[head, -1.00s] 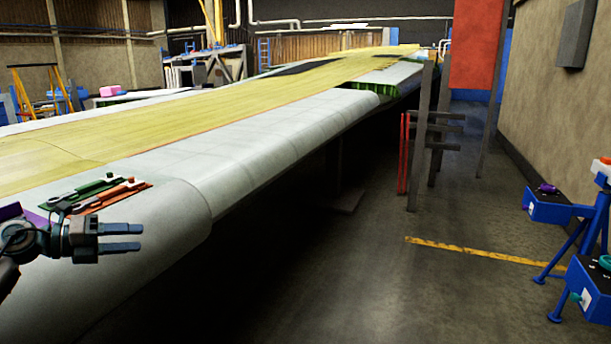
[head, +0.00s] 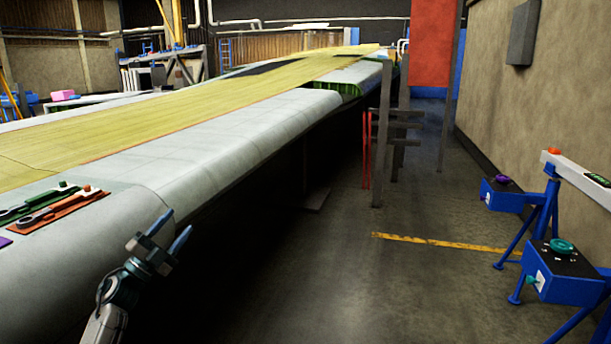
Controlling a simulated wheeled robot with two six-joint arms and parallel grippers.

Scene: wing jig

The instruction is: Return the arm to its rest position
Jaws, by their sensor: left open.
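My left gripper (head: 171,232) is in the lower left of the head view. It is open and empty, with its two blue-grey fingers apart and tilted up to the right. It shows in front of the wing's rounded grey edge and appears clear of it. The wing (head: 225,140) runs from the lower left to the far middle, with a yellow-green upper panel. My right gripper is not in view.
Tools lie on a green mat (head: 12,215) and an orange-red mat (head: 65,212) on the wing at left. Blue stands with control boxes (head: 565,262) are at right. A grey post frame (head: 384,140) stands mid-right. The floor (head: 320,280) between is clear.

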